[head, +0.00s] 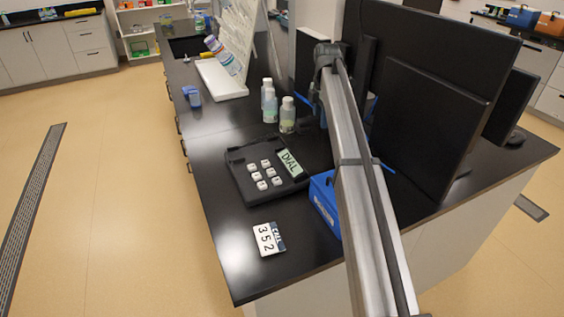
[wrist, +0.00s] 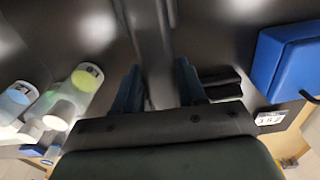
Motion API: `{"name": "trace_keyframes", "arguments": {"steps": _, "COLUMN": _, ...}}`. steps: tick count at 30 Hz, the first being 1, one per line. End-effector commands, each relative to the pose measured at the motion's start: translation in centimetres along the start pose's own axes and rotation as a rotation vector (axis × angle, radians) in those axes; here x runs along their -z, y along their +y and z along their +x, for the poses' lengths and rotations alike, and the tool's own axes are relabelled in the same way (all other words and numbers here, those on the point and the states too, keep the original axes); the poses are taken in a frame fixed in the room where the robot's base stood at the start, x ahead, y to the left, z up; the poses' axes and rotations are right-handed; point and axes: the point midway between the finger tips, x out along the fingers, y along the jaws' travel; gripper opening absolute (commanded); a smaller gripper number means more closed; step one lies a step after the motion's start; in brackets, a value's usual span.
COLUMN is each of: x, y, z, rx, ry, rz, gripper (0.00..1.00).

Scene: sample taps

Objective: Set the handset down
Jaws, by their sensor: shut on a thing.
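The dark phone base (head: 243,184) lies on the black counter, with white keys and a green DIAL label. No handset shows on it.
A card reading 352 (head: 268,239) lies in front of the base. A blue box (head: 326,201) stands to its right, also in the wrist view (wrist: 292,62). Several bottles (head: 287,116) stand behind the base. Black monitors (head: 420,120) line the right side.

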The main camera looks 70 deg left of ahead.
Motion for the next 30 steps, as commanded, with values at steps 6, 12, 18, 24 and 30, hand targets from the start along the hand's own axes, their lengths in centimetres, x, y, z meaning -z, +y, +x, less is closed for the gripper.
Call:
{"name": "trace_keyframes", "arguments": {"steps": 6, "x": 0.1, "y": 0.0, "z": 0.9, "rx": -0.001, "ry": 0.000, "rz": -0.043, "gripper": 0.05}}
{"name": "trace_keyframes", "arguments": {"steps": 12, "x": 0.1, "y": 0.0, "z": 3.9, "rx": 0.000, "ry": 0.000, "rz": -0.043, "gripper": 0.05}}
{"name": "trace_keyframes", "arguments": {"steps": 18, "x": 0.1, "y": 0.0, "z": 6.2, "rx": -0.002, "ry": -0.001, "rz": -0.043, "gripper": 0.05}}
{"name": "trace_keyframes", "arguments": {"steps": 24, "x": 0.1, "y": 0.0, "z": 7.9, "rx": 0.000, "ry": 0.000, "rz": -0.042, "gripper": 0.05}}
{"name": "trace_keyframes", "arguments": {"steps": 30, "x": 0.1, "y": 0.1, "z": 10.0, "rx": -0.001, "ry": 0.000, "rz": -0.042, "gripper": 0.05}}
